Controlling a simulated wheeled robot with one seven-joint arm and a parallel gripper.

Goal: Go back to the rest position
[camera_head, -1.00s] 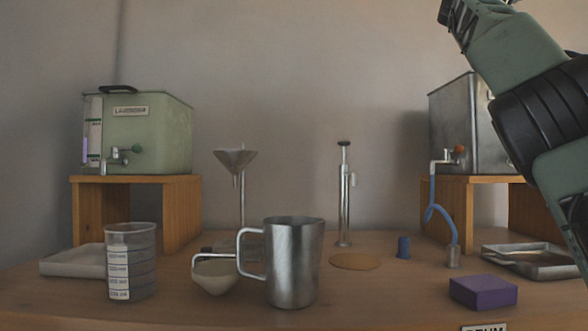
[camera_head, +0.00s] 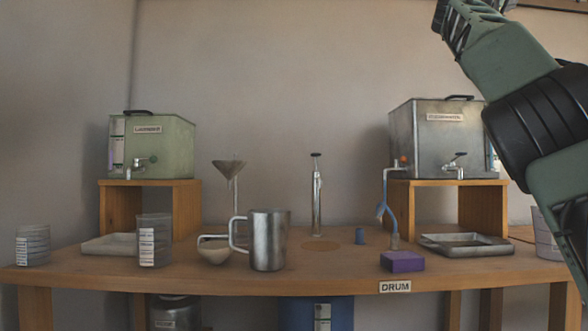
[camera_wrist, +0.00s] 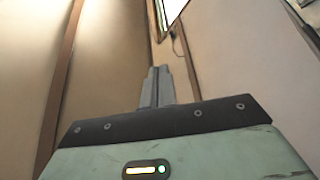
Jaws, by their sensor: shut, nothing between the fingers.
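My gripper (camera_wrist: 158,72) shows in the wrist view with its two fingers together and nothing between them. It points up toward the walls and a bright panel, away from the table. In the head view my arm rises along the right side, and the fingertips lie outside the top of the picture. The wooden table (camera_head: 300,284) stands below and in front, with no part of my arm seen touching it.
On the table stand a green tank (camera_head: 160,145), a metal tank (camera_head: 440,140), a metal mug (camera_head: 269,240), a beaker (camera_head: 154,240), a funnel (camera_head: 229,168), a pump (camera_head: 317,200), a purple block (camera_head: 402,262) and a tray (camera_head: 466,245). A blue drum (camera_head: 330,312) is underneath.

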